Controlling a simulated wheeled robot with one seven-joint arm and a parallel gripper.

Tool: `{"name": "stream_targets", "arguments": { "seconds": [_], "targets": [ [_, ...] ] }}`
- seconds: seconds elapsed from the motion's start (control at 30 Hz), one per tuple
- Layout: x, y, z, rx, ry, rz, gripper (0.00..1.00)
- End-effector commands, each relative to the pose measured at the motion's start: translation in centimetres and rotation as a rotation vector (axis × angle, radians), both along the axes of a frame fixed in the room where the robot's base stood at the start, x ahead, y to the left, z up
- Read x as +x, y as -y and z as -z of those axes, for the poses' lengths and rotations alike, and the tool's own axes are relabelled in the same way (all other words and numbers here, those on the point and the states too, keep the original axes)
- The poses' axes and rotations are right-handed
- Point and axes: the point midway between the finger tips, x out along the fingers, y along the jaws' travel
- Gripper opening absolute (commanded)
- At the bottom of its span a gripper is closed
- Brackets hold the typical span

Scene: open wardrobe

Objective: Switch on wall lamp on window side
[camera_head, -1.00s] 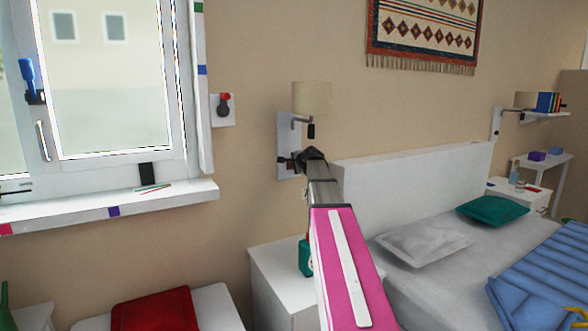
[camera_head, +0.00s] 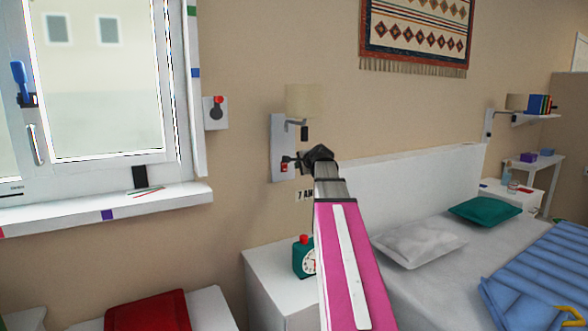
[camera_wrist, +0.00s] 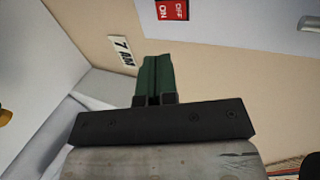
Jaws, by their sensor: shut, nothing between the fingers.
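The window-side wall lamp (camera_head: 304,100) has a cream shade and a pale wall plate (camera_head: 279,135) beside the window. A red switch (camera_head: 284,168) sits low on that plate. In the wrist view the red switch (camera_wrist: 172,10) is marked ON and OFF at the top edge, partly cut off. My gripper (camera_head: 289,160) is shut and empty, its tips in front of the plate close to the switch. In the wrist view my gripper's dark green fingers (camera_wrist: 154,65) lie together just below the switch. I cannot tell whether they touch the plate.
A "7 AM" label (camera_wrist: 123,49) is on the wall beneath the plate. The bed's headboard (camera_head: 420,165) is to the right. A second lamp (camera_head: 517,102) hangs farther right. Another red-topped wall device (camera_head: 216,112) is beside the window.

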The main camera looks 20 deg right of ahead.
Motion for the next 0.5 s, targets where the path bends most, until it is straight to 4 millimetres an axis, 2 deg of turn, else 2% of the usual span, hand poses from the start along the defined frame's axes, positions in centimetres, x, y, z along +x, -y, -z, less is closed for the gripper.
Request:
{"name": "stream_targets", "arguments": {
  "seconds": [0.03, 0.2, 0.5],
  "targets": [
    [-0.9, 0.1, -0.3, 0.000, 0.001, 0.001, 0.00],
    [-2.2, 0.4, -0.9, 0.000, -0.001, 0.000, 0.00],
    [-2.4, 0.5, -1.1, 0.000, -0.001, -0.001, 0.00]
  ]
}}
